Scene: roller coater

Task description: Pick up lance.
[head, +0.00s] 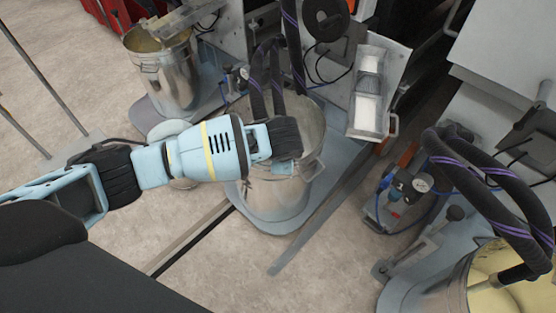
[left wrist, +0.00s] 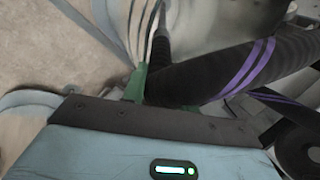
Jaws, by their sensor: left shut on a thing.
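The lance shows in the left wrist view as a dark ribbed grip with a thin rod (left wrist: 160,45). It runs into a thick black hose (left wrist: 225,68) with purple stripes. My left gripper (left wrist: 150,90), with green fingers, is shut on the lance close to where grip and hose meet. In the head view my left gripper (head: 284,169) is over the middle metal pot (head: 312,185), pointing down. My wrist hides most of the held lance there; its black hose (head: 258,85) loops up behind the wrist. My right gripper is in neither view.
Another pot (head: 455,295) with yellowish contents stands at lower right, with a second striped hose and lance (head: 513,274). A third pot (head: 170,75) is at upper left. A machine panel (head: 370,85) stands right behind the middle pot. The floor at left is mostly clear.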

